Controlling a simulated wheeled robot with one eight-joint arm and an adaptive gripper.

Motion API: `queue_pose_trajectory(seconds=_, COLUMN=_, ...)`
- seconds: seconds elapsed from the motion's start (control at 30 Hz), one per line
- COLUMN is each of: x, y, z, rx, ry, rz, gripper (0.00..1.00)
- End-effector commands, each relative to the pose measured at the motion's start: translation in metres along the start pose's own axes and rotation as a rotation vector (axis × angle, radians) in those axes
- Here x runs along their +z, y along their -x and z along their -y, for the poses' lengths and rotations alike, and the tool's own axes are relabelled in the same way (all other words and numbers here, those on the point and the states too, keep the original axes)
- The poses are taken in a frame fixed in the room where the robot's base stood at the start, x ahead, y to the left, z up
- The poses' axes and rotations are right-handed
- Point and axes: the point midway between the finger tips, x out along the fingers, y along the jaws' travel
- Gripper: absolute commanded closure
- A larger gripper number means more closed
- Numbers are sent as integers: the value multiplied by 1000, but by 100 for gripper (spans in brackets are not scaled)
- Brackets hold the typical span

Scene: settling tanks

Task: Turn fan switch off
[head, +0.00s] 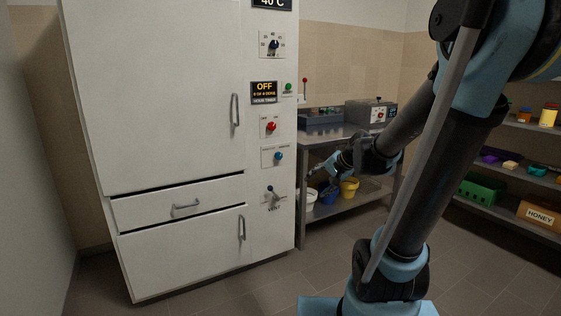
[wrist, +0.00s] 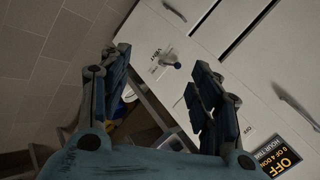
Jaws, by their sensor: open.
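The white cabinet's control strip carries a red-knobbed switch (head: 271,127), a blue-knobbed switch (head: 278,156) below it, and a lever (head: 270,190) above the word VENT. The small labels by the red and blue switches are too small to read, so I cannot tell which is the fan switch. My gripper (head: 314,171) is open and empty, to the right of the strip and apart from it. In the wrist view, the vent lever (wrist: 176,64) shows between and beyond the open fingers of my gripper (wrist: 160,66). The right finger hides part of the strip.
A metal table (head: 335,132) with boxes on top stands right of the cabinet (head: 160,95). Buckets, one yellow (head: 349,188), sit on its lower shelf behind my gripper. Shelves with a green crate (head: 485,188) stand far right. Floor before the cabinet is clear.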

Motion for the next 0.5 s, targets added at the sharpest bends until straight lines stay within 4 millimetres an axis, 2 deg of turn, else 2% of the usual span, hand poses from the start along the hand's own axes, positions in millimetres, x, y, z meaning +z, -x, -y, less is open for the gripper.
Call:
queue_pose_trajectory(seconds=0.2, x=-37, y=-34, z=44, rx=-149, ry=-166, rz=-17, gripper=43)
queue_pose_trajectory(seconds=0.5, x=-86, y=-79, z=90, rx=-347, ry=-418, rz=-21, gripper=43)
